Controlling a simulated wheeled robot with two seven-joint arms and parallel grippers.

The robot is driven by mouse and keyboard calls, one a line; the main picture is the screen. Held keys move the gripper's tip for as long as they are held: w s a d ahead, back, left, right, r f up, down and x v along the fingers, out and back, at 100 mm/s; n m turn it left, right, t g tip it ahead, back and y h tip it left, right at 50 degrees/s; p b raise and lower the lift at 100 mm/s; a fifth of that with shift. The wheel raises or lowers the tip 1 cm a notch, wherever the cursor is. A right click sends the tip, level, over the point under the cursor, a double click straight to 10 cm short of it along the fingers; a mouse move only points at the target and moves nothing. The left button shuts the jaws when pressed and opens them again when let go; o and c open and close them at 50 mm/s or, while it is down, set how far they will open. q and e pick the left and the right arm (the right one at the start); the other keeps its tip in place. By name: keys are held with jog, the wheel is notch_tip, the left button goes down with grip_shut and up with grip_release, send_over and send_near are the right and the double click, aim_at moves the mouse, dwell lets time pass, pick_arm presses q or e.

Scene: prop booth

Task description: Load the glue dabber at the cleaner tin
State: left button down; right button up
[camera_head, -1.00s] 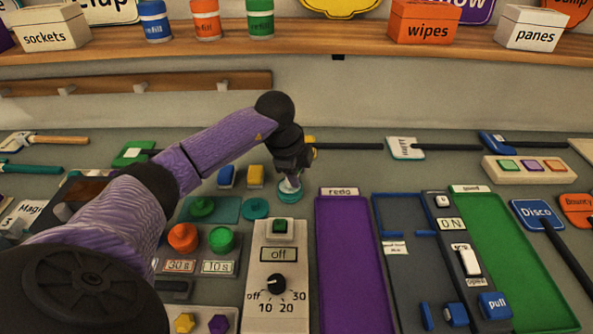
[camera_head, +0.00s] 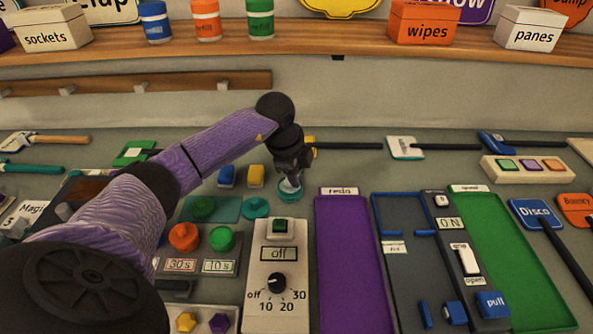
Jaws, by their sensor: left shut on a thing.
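My left gripper (camera_head: 291,178) is at the teal round tin (camera_head: 290,196) in the middle of the bench. It is shut on a small, pale thing, probably the glue dabber, which shows only in part between the fingers and the tin. The dabber's lower end is at the tin's opening; I cannot tell whether it touches what is inside. A teal round lid (camera_head: 255,208) lies flat to the left of the tin. My right gripper is not in view.
A blue block (camera_head: 227,176) and a yellow block (camera_head: 255,176) stand just left of the gripper. A timer box (camera_head: 278,260) marked off, a purple tray (camera_head: 350,265) and a green tray (camera_head: 510,250) lie in front.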

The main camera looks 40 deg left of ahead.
pick_arm(q)
jog(key=shift+r+p, duration=3.35)
jog(key=shift+r, duration=0.2)
jog(key=shift+f, duration=0.1)
